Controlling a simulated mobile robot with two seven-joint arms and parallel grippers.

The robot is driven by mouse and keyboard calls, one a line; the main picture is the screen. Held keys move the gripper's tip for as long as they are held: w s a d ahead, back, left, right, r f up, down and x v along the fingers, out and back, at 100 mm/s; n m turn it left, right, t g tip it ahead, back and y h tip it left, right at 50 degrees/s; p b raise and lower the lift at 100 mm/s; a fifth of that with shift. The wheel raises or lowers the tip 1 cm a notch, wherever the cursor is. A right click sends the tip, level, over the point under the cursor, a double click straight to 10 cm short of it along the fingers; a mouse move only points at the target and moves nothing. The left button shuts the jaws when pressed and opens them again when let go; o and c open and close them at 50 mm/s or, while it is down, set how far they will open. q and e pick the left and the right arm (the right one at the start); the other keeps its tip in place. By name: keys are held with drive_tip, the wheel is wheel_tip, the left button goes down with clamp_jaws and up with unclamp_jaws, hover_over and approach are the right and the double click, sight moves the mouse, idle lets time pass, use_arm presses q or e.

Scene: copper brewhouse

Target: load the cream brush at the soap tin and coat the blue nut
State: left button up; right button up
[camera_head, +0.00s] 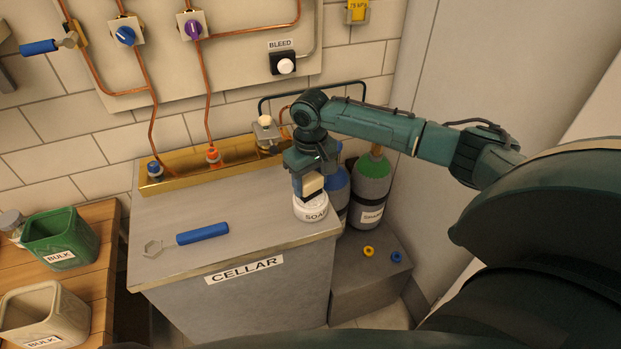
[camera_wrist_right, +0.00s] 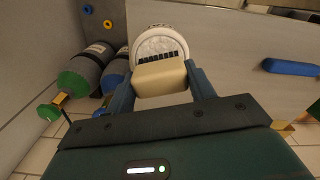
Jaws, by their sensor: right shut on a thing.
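My right gripper (camera_head: 308,184) is shut on the cream brush (camera_head: 312,186) and holds it, head down, at the white soap tin (camera_head: 313,208) on the right front corner of the grey bench. In the right wrist view the cream brush (camera_wrist_right: 160,78) sits between the two fingers, with its dark bristles at the open face of the soap tin (camera_wrist_right: 161,41). I cannot tell if the bristles touch the soap. A blue nut (camera_head: 154,168) sits at the foot of the left copper pipe, by the brass trough. My left gripper is not in view.
A blue-handled ring wrench (camera_head: 203,234) lies on the bench. An orange nut (camera_head: 213,155) joins the middle pipe. Gas cylinders (camera_head: 370,181) stand right of the bench, by a low block with yellow and blue rings (camera_head: 396,257). Green (camera_head: 62,238) and beige bins stand left.

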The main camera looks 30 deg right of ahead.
drive_tip(key=shift+f, duration=0.25)
idle(0.6)
drive_tip(key=shift+p, duration=0.3)
drive_tip(key=shift+f, duration=0.1)
idle(0.6)
drive_tip(key=shift+r+p, duration=0.85)
drive_tip(key=shift+r, duration=2.7)
